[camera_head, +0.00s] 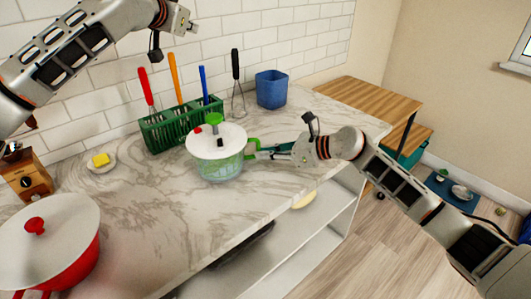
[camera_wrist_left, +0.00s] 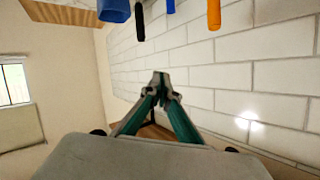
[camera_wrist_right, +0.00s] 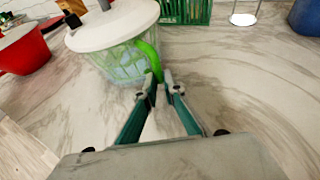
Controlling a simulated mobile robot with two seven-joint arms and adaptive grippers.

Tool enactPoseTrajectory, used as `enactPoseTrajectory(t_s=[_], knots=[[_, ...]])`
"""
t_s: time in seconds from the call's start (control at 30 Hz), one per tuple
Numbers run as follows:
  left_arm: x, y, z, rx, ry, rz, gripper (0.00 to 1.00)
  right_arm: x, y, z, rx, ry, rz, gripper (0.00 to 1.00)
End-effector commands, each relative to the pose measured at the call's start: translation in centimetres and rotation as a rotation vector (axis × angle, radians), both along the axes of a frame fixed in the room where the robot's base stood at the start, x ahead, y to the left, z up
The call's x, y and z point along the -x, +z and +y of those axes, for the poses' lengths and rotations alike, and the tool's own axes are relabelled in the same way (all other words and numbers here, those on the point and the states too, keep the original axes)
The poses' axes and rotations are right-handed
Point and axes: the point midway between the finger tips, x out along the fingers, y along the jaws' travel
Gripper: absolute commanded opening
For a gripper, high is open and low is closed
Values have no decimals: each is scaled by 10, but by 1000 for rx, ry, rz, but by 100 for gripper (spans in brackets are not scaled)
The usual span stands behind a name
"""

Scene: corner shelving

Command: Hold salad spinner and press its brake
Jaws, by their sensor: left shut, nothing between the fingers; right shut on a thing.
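The salad spinner (camera_head: 217,160) stands on the marble counter, with a white lid (camera_head: 205,147), a clear bowl, a green top knob (camera_head: 214,119) and a green side handle (camera_head: 253,143). A small black button (camera_head: 220,142) sits on the lid; I cannot tell whether it is the brake. My right gripper (camera_head: 262,149) is shut on the green handle, which also shows between its fingertips in the right wrist view (camera_wrist_right: 152,60). My left gripper (camera_head: 190,20) is shut and empty, high above the counter, up and left of the spinner; its closed fingertips show in the left wrist view (camera_wrist_left: 160,86).
A green utensil rack (camera_head: 178,127) with upright tools stands behind the spinner, and a blue bin (camera_head: 271,89) and whisk (camera_head: 238,95) at back right. Counter is clear in front.

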Motion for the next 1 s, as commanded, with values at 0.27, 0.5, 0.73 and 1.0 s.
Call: enactPoseTrajectory(t_s=[0.27, 0.5, 0.73, 1.0], knots=[[61, -89, 0, 39, 44, 442, 0, 0, 0, 0, 0, 0, -1, 0], [109, -125, 0, 5, 36, 673, 0, 0, 0, 0, 0, 0, -1, 0], [123, -138, 1, -11, 29, 734, 0, 0, 0, 0, 0, 0, -1, 0], [123, -167, 1, -10, 29, 735, 0, 0, 0, 0, 0, 0, -1, 0]])
